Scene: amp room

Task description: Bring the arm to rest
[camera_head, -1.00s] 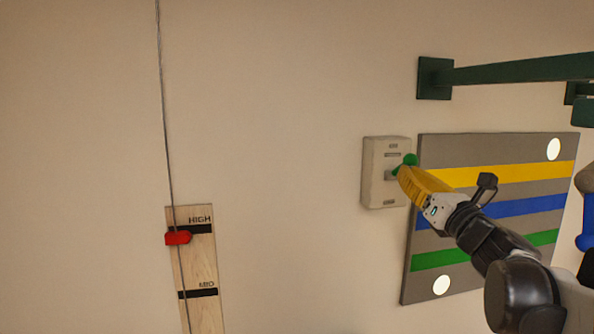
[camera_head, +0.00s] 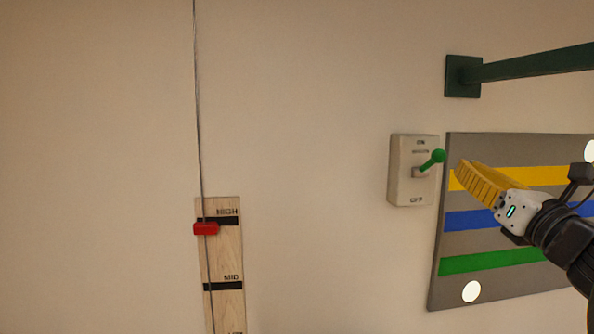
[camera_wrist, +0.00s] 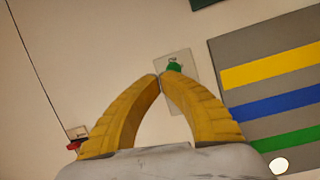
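My gripper (camera_head: 463,172) is in front of the striped panel, just right of the wall switch in the head view. Its yellow fingers meet at the tips in the wrist view (camera_wrist: 160,77), with nothing seen between them. The switch (camera_head: 400,185) is a pale plate with ON at the top and OFF at the bottom. Its green-knobbed lever (camera_head: 437,156) tilts up, towards the ON end. A gap shows between knob and fingertips in the head view. In the wrist view the green knob (camera_wrist: 174,67) shows just past the tips, and the fingers hide part of the plate.
A grey panel (camera_head: 490,230) with yellow, blue and green stripes is behind my gripper. A dark green bar (camera_head: 540,62) sticks out from the wall above. At left, a red marker (camera_head: 206,228) on a cord sits near HIGH on a wooden scale (camera_head: 225,255). Bare wall lies between.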

